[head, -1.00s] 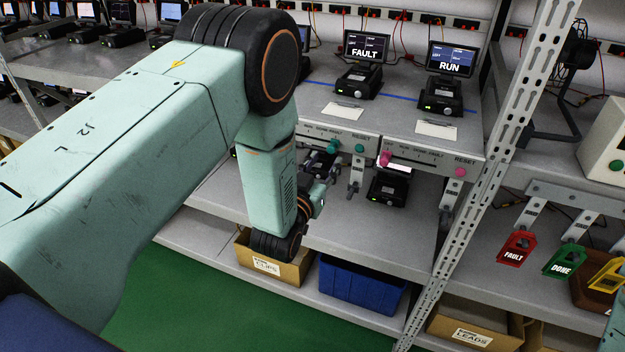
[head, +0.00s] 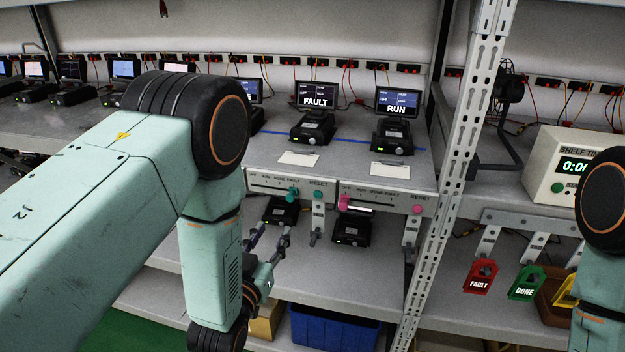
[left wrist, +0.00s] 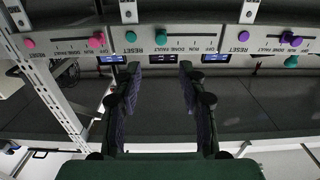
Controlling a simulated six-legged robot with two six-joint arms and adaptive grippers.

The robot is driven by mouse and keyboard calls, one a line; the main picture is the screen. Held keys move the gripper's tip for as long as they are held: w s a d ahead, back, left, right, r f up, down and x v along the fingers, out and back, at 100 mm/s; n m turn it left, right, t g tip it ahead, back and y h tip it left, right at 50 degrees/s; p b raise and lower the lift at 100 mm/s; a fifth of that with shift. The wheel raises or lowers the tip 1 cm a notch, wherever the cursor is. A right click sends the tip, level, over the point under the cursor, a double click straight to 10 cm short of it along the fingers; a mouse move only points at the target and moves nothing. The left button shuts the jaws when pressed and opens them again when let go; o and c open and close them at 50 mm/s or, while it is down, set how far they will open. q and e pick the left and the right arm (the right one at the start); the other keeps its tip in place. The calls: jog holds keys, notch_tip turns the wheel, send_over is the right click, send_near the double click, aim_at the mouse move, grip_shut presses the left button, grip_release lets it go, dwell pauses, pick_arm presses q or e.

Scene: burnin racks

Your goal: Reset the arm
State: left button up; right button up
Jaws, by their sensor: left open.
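My left arm comes in from the left in the head view and bends down at a large black joint. My left gripper (head: 268,240) is open and empty, in front of the shelf below the panel edge with the teal knob (head: 292,194). In the left wrist view its two fingers (left wrist: 160,85) stand apart with nothing between them. Beyond them is the panel edge with pink (left wrist: 96,40), teal and purple knobs. My right arm shows at the right edge of the head view; its gripper is out of view.
A FAULT monitor (head: 316,95) and a RUN monitor (head: 397,103) stand on the upper shelf. A perforated post (head: 462,160) rises right of them. Red FAULT (head: 480,278) and green DONE (head: 526,283) tags hang at right. A blue bin (head: 333,330) sits low.

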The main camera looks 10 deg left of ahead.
pick_arm(q)
jog(key=s+a+f+g+b, duration=0.1)
jog(key=s+f+g+b, duration=0.1)
jog(key=s+f+g, duration=0.6)
jog(key=s+a+f+g+b, duration=0.15)
jog(key=s+f, duration=0.45)
jog(key=f, duration=0.6)
jog(key=s+f+g+b, duration=0.4)
jog(key=s+f+b, duration=0.2)
jog(key=s+f, duration=0.2)
jog(key=s+f+g+b, duration=0.4)
jog(key=s+f+b, duration=0.2)
jog(key=s, duration=0.7)
jog(key=shift+s+a+f+n+y, duration=0.3)
jog(key=shift+f+n, duration=0.1)
jog(key=shift+f, duration=0.45)
